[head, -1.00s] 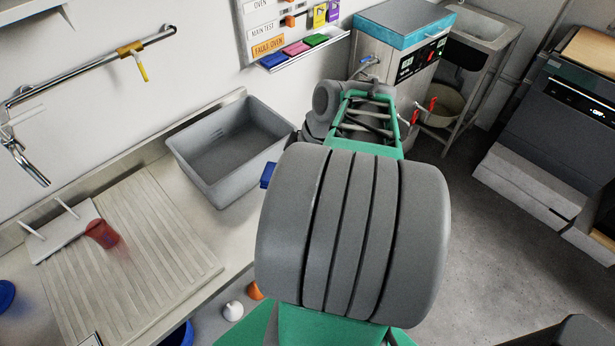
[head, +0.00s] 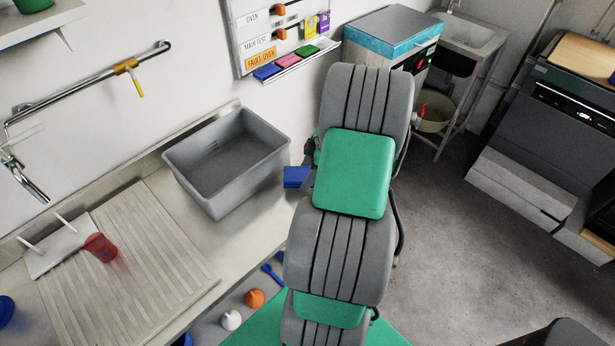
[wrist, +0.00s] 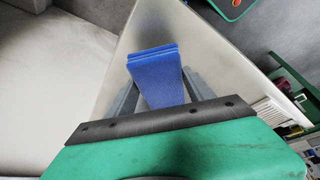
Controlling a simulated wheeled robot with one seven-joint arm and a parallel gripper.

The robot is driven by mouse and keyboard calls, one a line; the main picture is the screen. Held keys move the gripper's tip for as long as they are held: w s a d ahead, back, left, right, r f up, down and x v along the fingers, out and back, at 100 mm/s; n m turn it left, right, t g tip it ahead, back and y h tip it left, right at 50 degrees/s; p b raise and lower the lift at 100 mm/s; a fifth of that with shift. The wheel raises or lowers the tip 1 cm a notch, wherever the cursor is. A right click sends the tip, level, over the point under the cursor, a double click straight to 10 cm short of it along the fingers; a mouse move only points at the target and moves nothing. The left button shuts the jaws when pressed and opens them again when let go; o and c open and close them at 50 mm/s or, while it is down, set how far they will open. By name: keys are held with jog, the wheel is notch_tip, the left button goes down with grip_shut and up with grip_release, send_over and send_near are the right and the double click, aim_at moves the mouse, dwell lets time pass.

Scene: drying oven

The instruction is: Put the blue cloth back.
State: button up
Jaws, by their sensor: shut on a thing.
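The blue cloth (wrist: 155,72) is a folded, layered block held between the two grey fingers of my gripper (wrist: 158,90) in the wrist view. My gripper is shut on it, and the cloth sticks out past the fingertips. In the head view the blue cloth (head: 296,177) shows just left of my arm, close to the right end of the grey basin. My arm hides most of the gripper there. In the wrist view, a pale counter surface lies beyond the cloth; I cannot tell the gap between them.
The grey basin (head: 228,165) stands on the counter beside the wall. A ribbed drainboard (head: 150,245) and a red cup (head: 100,247) are to its left. A wall ledge (head: 300,63) holds blue, pink and green blocks. A blue-topped appliance (head: 395,40) stands behind my arm.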

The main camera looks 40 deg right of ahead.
jog(key=shift+f, duration=1.55)
jog(key=o, duration=1.3)
jog(key=shift+r+p, duration=0.1)
jog(key=shift+p, duration=0.2)
